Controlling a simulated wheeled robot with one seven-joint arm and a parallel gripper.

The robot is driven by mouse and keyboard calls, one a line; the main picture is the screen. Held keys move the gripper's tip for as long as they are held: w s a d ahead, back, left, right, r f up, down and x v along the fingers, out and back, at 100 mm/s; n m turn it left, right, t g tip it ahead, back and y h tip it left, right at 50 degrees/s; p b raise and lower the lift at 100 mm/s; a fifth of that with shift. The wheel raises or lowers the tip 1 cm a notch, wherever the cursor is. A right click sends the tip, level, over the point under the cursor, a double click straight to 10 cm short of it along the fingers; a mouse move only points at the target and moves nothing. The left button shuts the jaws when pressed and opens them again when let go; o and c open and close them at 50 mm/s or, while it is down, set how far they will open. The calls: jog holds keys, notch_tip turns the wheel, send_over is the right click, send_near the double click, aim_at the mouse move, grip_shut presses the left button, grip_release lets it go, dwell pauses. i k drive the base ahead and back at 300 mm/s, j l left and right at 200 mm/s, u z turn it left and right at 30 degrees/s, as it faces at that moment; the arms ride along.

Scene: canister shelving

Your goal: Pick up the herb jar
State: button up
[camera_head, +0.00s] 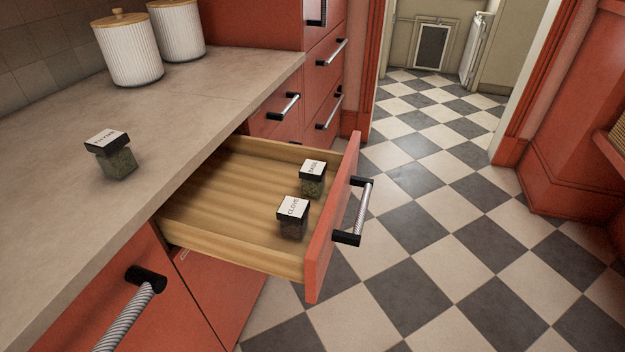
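A small glass herb jar (114,160) with a square black lid and green contents stands upright on the countertop at the left. One jar (312,181) is labelled BASIL and has green contents. The other jar (292,220) reads CLOVE and has dark contents. My gripper is not in view.
The wooden drawer (215,190) is pulled out below the counter (60,215), its left part empty. Two white ribbed canisters (130,52) (177,30) with wooden lids stand at the counter's back. The checkered floor (430,215) to the right is clear.

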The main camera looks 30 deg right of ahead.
aim_at(311, 173)
jog(key=i+l+z, duration=0.1)
jog(key=z, duration=0.3)
jog(key=i+l+z, duration=0.1)
jog(key=z, duration=0.35)
jog(key=i+z, duration=0.15)
jog(key=z, duration=0.25)
jog(key=i, duration=3.8)
jog(key=i+l+u, duration=0.15)
jog(key=i+u, duration=0.3)
jog(key=i+l+u, duration=0.3)
jog(key=i+u, duration=0.25)
jog(key=u, duration=2)
jog(key=j+u, duration=0.15)
jog(key=u, duration=0.2)
jog(key=j+u, duration=0.15)
jog(key=u, duration=0.25)
jog(key=i+j+u, duration=0.1)
jog(key=u, duration=0.25)
jog(key=i+j, duration=0.1)
jog(key=j, duration=0.15)
